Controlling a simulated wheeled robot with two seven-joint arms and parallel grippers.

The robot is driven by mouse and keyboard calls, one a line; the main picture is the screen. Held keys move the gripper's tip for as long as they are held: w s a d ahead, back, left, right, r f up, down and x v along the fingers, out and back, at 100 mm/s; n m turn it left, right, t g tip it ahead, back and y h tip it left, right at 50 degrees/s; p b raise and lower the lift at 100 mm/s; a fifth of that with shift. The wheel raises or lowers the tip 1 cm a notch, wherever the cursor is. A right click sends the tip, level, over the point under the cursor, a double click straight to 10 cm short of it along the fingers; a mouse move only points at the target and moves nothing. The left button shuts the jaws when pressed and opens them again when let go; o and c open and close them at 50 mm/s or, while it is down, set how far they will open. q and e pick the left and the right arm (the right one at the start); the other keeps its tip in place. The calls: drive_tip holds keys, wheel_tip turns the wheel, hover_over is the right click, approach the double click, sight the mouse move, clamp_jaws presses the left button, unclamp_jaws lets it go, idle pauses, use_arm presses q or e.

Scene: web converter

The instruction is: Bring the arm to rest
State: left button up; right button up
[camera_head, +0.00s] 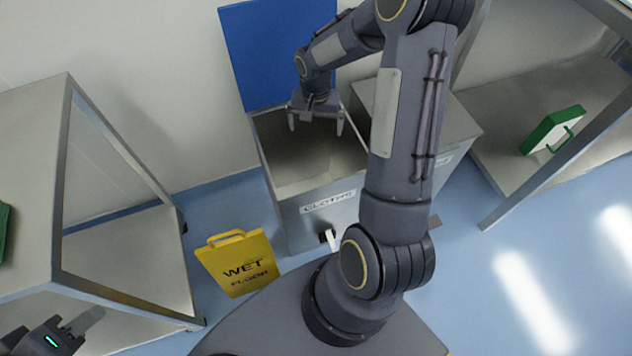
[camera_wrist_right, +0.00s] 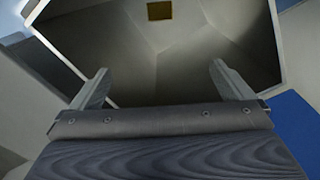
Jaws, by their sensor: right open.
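My right gripper (camera_head: 315,123) is open and empty, pointing down over the open grey bin labelled CLOTHS (camera_head: 272,140). Its two fingers stand wide apart in the right wrist view (camera_wrist_right: 160,88), with the bin's inner walls (camera_wrist_right: 205,50) beyond them. A small yellowish square (camera_wrist_right: 159,10) shows deep in the bin. My right arm reaches up and over from the lower middle to the bin. Part of my left gripper (camera_head: 85,322) shows at the lower left edge; its fingers are only partly seen, so its opening is unclear.
The bin's blue lid (camera_head: 265,50) stands raised behind it. A green-and-white case (camera_head: 552,132) lies on the right one. Blue floor is clear at lower right.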

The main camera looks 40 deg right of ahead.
wheel_tip(320, 180, up, 4)
drive_tip(key=shift+f+p, duration=0.15)
drive_tip(key=shift+p, duration=0.15)
drive_tip(key=s+a+r+n+t+y, duration=0.1)
drive_tip(key=s+a+r+n, duration=0.1)
drive_tip(key=s+a+r, duration=0.3)
drive_tip(key=s+a+r+n+t, duration=0.1)
drive_tip(key=s+a+r+t, duration=0.15)
drive_tip(key=r, duration=0.55)
drive_tip(key=s+a+r+n+t+y, duration=0.1)
drive_tip(key=s+a+r+n, duration=0.1)
drive_tip(key=s+a, duration=0.3)
drive_tip(key=s+a+r+n+t+y, duration=0.15)
drive_tip(key=s+a, duration=0.25)
drive_tip(key=s, duration=0.4)
wheel_tip(320, 180, up, 22)
drive_tip(key=n+p, duration=0.1)
drive_tip(key=p, duration=2.1)
drive_tip(key=shift+w+d+f, duration=0.2)
drive_tip(key=shift+d+f, duration=0.05)
